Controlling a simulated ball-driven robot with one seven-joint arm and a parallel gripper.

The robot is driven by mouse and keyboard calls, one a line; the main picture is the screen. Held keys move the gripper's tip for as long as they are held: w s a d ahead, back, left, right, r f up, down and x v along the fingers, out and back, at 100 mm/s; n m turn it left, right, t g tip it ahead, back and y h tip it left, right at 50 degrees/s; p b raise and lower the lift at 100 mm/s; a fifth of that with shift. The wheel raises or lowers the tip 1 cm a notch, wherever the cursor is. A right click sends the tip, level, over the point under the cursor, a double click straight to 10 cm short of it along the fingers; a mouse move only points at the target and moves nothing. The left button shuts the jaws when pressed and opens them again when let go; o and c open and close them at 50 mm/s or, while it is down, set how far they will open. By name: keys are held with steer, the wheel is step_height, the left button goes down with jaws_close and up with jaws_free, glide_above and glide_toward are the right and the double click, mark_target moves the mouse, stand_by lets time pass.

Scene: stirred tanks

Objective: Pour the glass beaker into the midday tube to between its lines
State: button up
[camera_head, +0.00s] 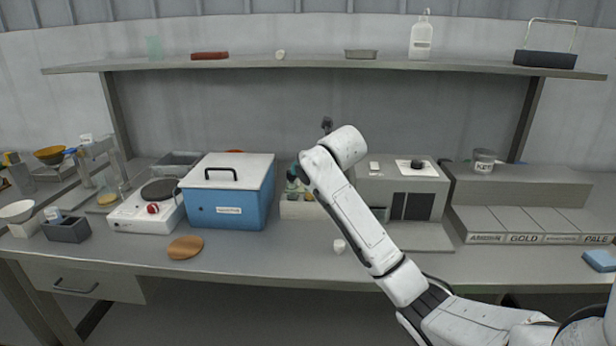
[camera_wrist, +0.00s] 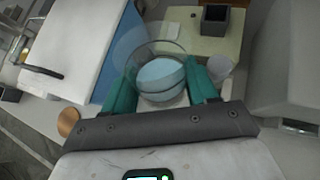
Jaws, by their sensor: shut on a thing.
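The glass beaker (camera_wrist: 160,76), clear and holding pale blue liquid, sits between the two teal fingers of my gripper (camera_wrist: 161,82) in the wrist view. My gripper is shut on it. In the head view my gripper (camera_head: 295,184) is mostly hidden behind my arm, above a cream block (camera_head: 292,209) between the blue box and the grey machine. In the wrist view the pale block (camera_wrist: 197,41) lies beneath and beyond the beaker, with a dark square holder (camera_wrist: 215,19) on it. I cannot make out the midday tube or its lines.
A blue box with a white lid (camera_head: 228,208) stands left of my gripper, and a grey machine (camera_head: 405,191) stands right. A hot plate (camera_head: 147,211), a cork disc (camera_head: 186,247) and a small white cup (camera_head: 340,246) are on the bench. A shelf (camera_head: 250,64) runs above.

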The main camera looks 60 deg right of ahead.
steer(key=shift+b, duration=0.5)
steer(key=b, duration=0.1)
steer(key=r+t+h+b, duration=0.1)
steer(key=b, duration=0.1)
steer(key=shift+w+d+n+h, duration=0.1)
steer(key=shift+d+n+h, duration=0.2)
steer(key=shift+d+n, duration=0.1)
steer(key=shift+r, duration=0.1)
steer(key=shift+r+h+b, duration=0.2)
steer(key=shift+h+b, duration=0.1)
steer(key=shift+w, duration=0.1)
